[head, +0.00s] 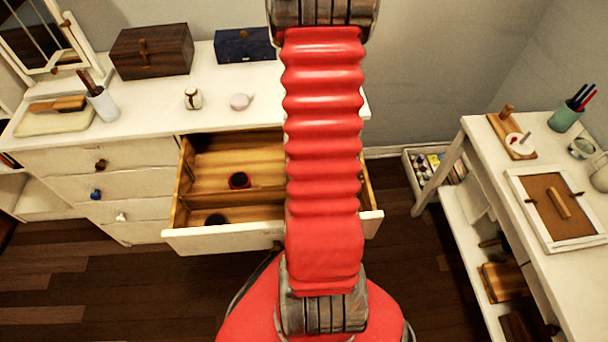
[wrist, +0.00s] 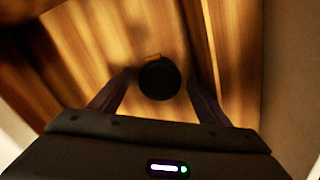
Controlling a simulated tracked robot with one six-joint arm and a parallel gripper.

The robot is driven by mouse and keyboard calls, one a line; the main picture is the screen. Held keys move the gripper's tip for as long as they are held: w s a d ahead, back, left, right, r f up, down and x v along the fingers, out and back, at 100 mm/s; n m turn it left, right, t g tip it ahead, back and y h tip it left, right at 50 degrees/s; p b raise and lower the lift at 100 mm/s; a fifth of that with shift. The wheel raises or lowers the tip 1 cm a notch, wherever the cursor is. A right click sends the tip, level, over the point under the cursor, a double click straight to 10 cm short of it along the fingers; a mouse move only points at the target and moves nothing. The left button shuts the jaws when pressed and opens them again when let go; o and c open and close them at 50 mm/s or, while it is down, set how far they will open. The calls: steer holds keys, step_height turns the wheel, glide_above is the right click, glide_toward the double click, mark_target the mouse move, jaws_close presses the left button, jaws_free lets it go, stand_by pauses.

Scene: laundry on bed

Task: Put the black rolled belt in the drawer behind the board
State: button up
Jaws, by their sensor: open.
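The drawer (head: 222,240) of the white dresser is open, and a wooden board (head: 256,212) runs across its inside. A dark roll with a red edge (head: 238,180) lies behind the board, and a plain black roll (head: 215,220) lies in front of it. In the wrist view, a black round roll with a small tan tab (wrist: 159,80) lies on the wooden floor. My gripper (wrist: 159,85) is open, its fingers on either side of that roll; contact cannot be told. Which roll of the head view this is cannot be told.
The dresser top (head: 150,115) holds a dark wooden box (head: 152,52), a blue box (head: 245,46), a small jar (head: 193,98) and a white cup (head: 102,104). A white side table (head: 540,235) stands at the right. Dark floor (head: 405,250) is clear between them.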

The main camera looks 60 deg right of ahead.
step_height(320, 180, up, 12)
steer(key=shift+f, duration=0.15)
stand_by(0.6)
steer(key=shift+a, duration=0.1)
stand_by(0.4)
steer(key=w+a+r+m+t+h, duration=0.1)
steer(key=w+a+r, duration=0.2)
steer(key=a+r, duration=0.35)
steer(key=w+a+r+t, duration=0.1)
steer(key=w+a+r, duration=0.35)
steer(key=a, duration=0.35)
steer(key=s+a+r+m+t, duration=0.1)
steer(key=s+a+r, duration=0.1)
steer(key=a+r, duration=0.3)
steer(key=s+a+r+t+y, duration=0.1)
steer(key=a+r, duration=0.3)
steer(key=a, duration=0.8)
steer(key=shift+s+r+m+t, duration=0.35)
steer(key=shift+s+m+t, duration=0.05)
steer(key=shift+s+t, duration=0.45)
